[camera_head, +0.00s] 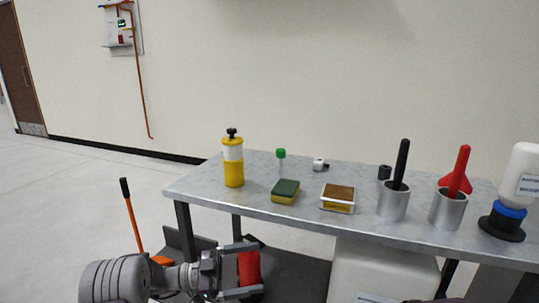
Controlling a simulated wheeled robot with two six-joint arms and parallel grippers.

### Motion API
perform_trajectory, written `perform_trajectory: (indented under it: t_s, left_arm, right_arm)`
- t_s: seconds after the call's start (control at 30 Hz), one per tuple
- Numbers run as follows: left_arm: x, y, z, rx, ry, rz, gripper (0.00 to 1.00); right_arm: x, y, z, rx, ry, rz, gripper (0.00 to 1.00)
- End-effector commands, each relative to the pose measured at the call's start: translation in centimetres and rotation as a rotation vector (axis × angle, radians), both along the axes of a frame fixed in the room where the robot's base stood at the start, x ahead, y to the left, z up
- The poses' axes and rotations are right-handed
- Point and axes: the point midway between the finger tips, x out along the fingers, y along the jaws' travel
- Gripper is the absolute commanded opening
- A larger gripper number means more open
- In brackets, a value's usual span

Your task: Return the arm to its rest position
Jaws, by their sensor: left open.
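My left arm comes in at the bottom left, low in front of the table. Its gripper (258,268) points right, with its two fingers spread open. A red object (249,266) shows between the fingers in the picture; I cannot tell whether it touches them or lies beyond them. My right gripper is not in view. A thin copper-coloured tube (142,80) hangs down the wall from a small wall panel (122,28) at the upper left.
The grey table (205,184) carries a yellow bottle (233,170), a sponge (285,192), a brown-topped box (338,198), two metal cups (393,204) with handles, and a white bottle (520,177). An orange-shafted tool (133,224) stands left of the table. Floor at far left is clear.

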Motion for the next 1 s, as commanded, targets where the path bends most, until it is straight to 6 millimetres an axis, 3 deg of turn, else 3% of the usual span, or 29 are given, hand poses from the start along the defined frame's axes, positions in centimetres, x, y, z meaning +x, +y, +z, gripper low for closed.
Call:
perform_trajectory:
  t_s: [0.03,0.1,0.17,0.23,0.33,0.5,0.7,0.83,0.9,1.0]
  left_arm:
    - [-3.4,-2.7,3.7,0.124,0.091,-0.101,0.98]
    - [-8.7,-4.9,4.2,0.349,0.282,-0.200,0.98]
    - [-13.4,-5.0,3.5,0.578,0.464,-0.224,0.98]
    - [-18.1,-3.0,1.6,0.851,0.671,-0.155,0.98]
    - [-22.1,1.7,-1.6,1.147,0.901,0.088,0.98]
    - [-23.8,9.0,-6.0,1.319,1.148,0.598,0.98]
    - [-22.2,12.6,-7.8,1.198,1.315,1.036,0.98]
    - [-20.2,12.9,-7.7,0.980,1.454,1.260,0.98]
    - [-20.2,12.9,-4.1,0.965,1.473,1.274,0.98]
    - [-20.2,12.9,-1.0,0.967,1.473,1.272,0.98]
  right_arm:
    - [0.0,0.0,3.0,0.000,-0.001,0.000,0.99]
    - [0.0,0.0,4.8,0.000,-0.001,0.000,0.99]
    - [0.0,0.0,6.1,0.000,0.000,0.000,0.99]
    - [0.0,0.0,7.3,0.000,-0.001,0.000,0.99]
    - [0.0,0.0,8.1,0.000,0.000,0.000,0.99]
    - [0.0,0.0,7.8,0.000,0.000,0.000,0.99]
    - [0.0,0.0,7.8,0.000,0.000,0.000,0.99]
    - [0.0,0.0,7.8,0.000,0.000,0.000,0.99]
    - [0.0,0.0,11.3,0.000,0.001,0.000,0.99]
    - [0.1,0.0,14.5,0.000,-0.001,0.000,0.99]
